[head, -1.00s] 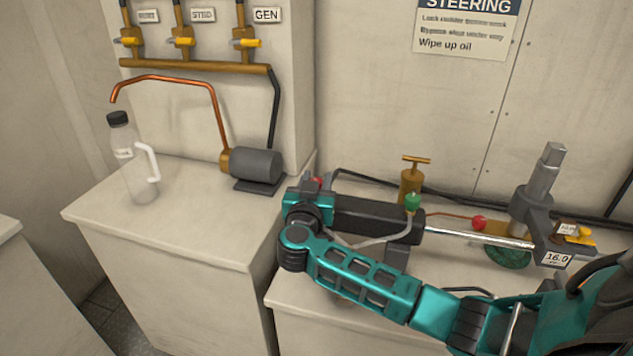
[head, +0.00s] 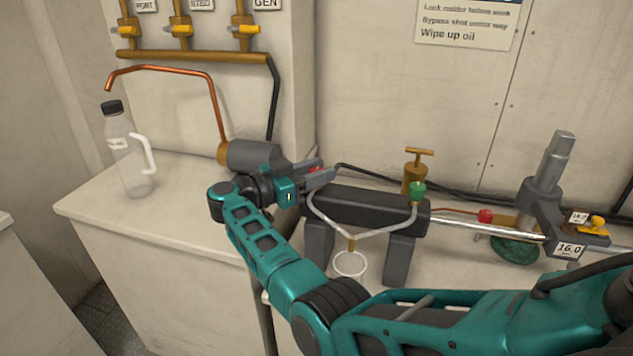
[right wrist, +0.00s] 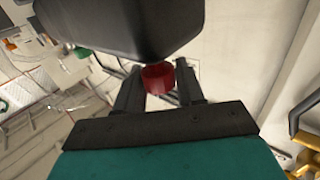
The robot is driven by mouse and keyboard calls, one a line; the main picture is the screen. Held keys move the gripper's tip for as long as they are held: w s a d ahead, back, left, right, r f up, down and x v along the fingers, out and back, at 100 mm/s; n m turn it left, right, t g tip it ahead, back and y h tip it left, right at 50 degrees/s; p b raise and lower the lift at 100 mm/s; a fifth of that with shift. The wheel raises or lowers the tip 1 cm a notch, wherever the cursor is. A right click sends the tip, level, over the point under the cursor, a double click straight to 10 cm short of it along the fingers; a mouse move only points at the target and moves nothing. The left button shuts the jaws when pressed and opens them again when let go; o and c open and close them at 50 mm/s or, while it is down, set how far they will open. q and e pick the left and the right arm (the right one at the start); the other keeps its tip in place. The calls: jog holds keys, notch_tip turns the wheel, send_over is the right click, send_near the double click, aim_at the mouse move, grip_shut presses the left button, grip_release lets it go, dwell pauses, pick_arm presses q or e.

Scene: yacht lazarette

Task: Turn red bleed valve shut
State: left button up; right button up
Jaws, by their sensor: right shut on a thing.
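The red bleed valve (head: 315,168) sits at the left end of the dark steering cylinder (head: 360,205), and only a bit of it shows. My right gripper (head: 318,174) comes at it from the left and is shut on it. In the right wrist view the red knob (right wrist: 158,78) stands between my two dark fingers, with a dark body covering part of that view above it. A green valve (head: 417,191) is at the cylinder's right end. A clear hose (head: 378,236) joins the two ends in a Y. My left gripper is not in view.
A brass plunger fitting (head: 415,170) stands behind the cylinder. A red knob (head: 485,215) is near the shiny rod at right. A grey motor (head: 252,155) is close behind my wrist. A clear bottle (head: 127,155) stands on the left cabinet.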

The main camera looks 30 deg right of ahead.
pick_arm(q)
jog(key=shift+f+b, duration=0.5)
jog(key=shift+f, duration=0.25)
pick_arm(e)
jog(key=shift+m+g, duration=0.5)
jog(key=shift+g, duration=0.3)
jog(key=o, duration=0.9)
pick_arm(q)
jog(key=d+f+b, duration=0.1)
jog(key=b, duration=0.1)
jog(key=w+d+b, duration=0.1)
jog(key=b, duration=0.2)
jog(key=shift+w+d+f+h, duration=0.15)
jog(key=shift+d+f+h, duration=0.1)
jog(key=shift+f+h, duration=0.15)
pick_arm(e)
jog(key=a, duration=0.8)
jog(key=w+a, duration=0.1)
jog(key=a, duration=0.3)
jog(key=shift+w+a, duration=0.1)
jog(key=shift+a, duration=0.25)
